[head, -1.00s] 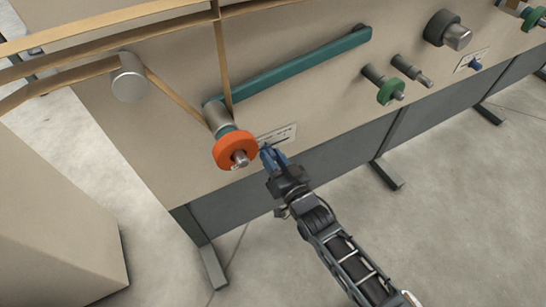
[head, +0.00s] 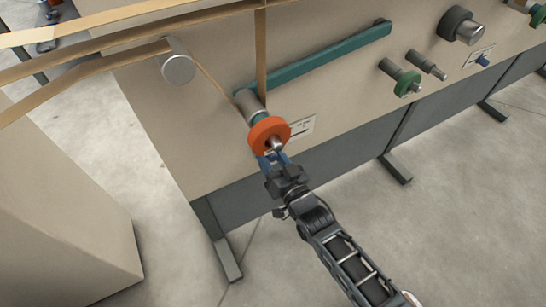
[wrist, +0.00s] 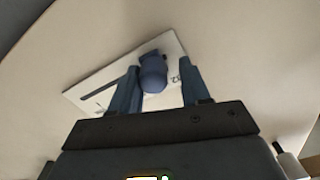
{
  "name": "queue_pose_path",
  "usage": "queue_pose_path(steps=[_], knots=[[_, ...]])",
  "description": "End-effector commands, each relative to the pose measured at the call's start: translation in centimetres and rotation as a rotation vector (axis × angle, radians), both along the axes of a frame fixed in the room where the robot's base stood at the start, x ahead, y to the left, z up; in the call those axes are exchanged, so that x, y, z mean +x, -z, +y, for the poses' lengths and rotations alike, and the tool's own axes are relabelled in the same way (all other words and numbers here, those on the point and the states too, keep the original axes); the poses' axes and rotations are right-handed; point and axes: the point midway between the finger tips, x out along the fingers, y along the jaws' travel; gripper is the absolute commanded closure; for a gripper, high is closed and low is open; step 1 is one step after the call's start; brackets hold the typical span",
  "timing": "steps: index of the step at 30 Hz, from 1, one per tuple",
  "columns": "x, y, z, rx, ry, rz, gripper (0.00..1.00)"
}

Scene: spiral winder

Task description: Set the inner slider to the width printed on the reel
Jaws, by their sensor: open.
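In the wrist view, a blue slider knob (wrist: 152,74) stands on a white scale plate (wrist: 88,92) with a dark slot and small print too blurred to read fully. My gripper (wrist: 158,68) is open, its two blue fingers on either side of the knob; I cannot tell whether they touch it. In the head view, my gripper (head: 272,157) is just below the orange disc (head: 268,136), and the scale plate (head: 304,126) shows to the disc's right. The knob there is hidden. No reel with a readable width shows.
A second plate with a blue knob (head: 483,61) is at the upper right. A beige box (head: 60,200) stands at left. The floor is clear in front.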

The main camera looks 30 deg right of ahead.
Motion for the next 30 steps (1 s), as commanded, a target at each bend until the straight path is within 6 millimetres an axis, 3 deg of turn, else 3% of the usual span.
queue_pose_path(steps=[3, 11, 24, 30], knots=[[0.0, 0.0, -0.1, 0.000, 0.001, 0.000, 0.44], [-0.3, 0.1, -0.2, 0.000, 0.003, 0.003, 0.44], [-6.5, 0.0, -0.1, -0.001, 0.001, 0.003, 0.44], [-7.8, 0.1, 0.0, -0.001, 0.002, 0.002, 0.44]])
